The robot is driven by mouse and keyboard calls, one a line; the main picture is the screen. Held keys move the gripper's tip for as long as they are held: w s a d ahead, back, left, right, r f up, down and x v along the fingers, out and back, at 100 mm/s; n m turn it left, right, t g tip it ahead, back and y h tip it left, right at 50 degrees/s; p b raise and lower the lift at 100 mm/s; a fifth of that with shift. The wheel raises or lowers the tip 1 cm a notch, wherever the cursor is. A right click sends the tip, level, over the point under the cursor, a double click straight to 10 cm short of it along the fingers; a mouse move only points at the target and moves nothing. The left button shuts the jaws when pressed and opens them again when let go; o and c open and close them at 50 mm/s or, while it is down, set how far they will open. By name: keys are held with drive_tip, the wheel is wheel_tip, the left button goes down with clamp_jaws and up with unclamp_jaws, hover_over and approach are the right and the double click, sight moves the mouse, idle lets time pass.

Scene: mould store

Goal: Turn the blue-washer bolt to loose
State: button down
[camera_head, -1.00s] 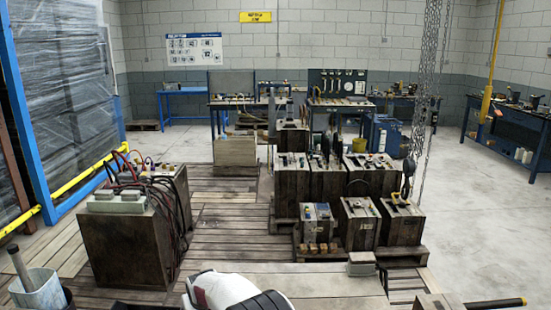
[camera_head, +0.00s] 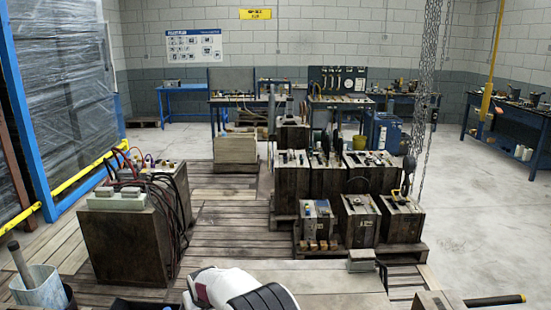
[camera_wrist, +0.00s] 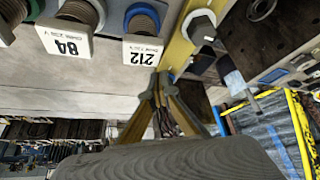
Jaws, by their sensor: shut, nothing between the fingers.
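In the wrist view the bolt with the blue washer (camera_wrist: 143,20) stands at the top, above a white tag reading 212 (camera_wrist: 143,53). My gripper (camera_wrist: 160,84) is in the lower middle of this view, its fingers drawn together at the tips with nothing between them. The tips appear just below the 212 tag in the picture and apart from the bolt; the depth between them is hard to judge. The washer is too small to pick out in the head view.
A threaded bolt (camera_wrist: 80,12) with an 84 tag is left of the blue-washer bolt. A pale-washered bolt (camera_wrist: 200,26) sits on a yellow bar to its right. In the head view, dark mould blocks (camera_head: 328,178) stand on pallets, and a cable-draped box (camera_head: 125,240) stands left.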

drive_tip(key=shift+r, duration=2.8)
drive_tip(key=s+d+r+m, duration=0.1)
drive_tip(key=s+d+r, duration=0.3)
drive_tip(key=d+r, duration=1.05)
drive_tip(key=s+d+r+m+h, duration=0.1)
drive_tip(key=s+d+r+m, duration=0.1)
drive_tip(key=s+d+r, duration=0.95)
drive_tip(key=s+d+m, duration=0.1)
drive_tip(key=s+d, duration=0.3)
drive_tip(key=s, duration=0.6)
drive_tip(key=s+d+m+h, duration=0.1)
drive_tip(key=s+d, duration=0.4)
drive_tip(key=s, duration=0.5)
drive_tip(key=s+d+m, duration=0.1)
drive_tip(key=s+d, duration=0.4)
drive_tip(key=s, duration=0.5)
drive_tip(key=shift+d+f+t+h, duration=0.15)
drive_tip(key=shift+t+h, duration=0.15)
drive_tip(key=shift+h, duration=0.1)
